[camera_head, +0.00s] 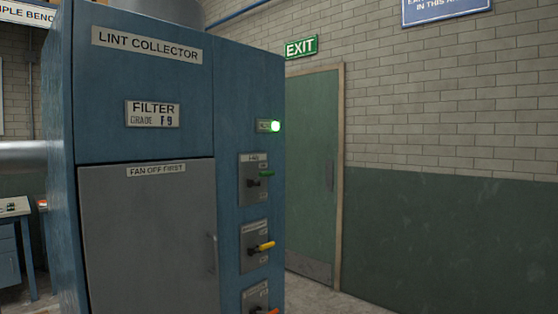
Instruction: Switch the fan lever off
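A blue lint collector cabinet (248,75) stands at the left and centre. On its right strip are lever plates one above another. Below are a yellow-handled lever (265,246) and, at the bottom edge, an orange-handled lever (268,311). The small print on the plates is too blurred to read. Neither gripper is in view.
The cabinet's grey door (150,235), labelled FAN OFF FIRST, is shut, with a handle at its right. A green door (312,170) under an EXIT sign stands behind. Floor (325,297) shows at the lower right. A blue bench (10,250) is at far left.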

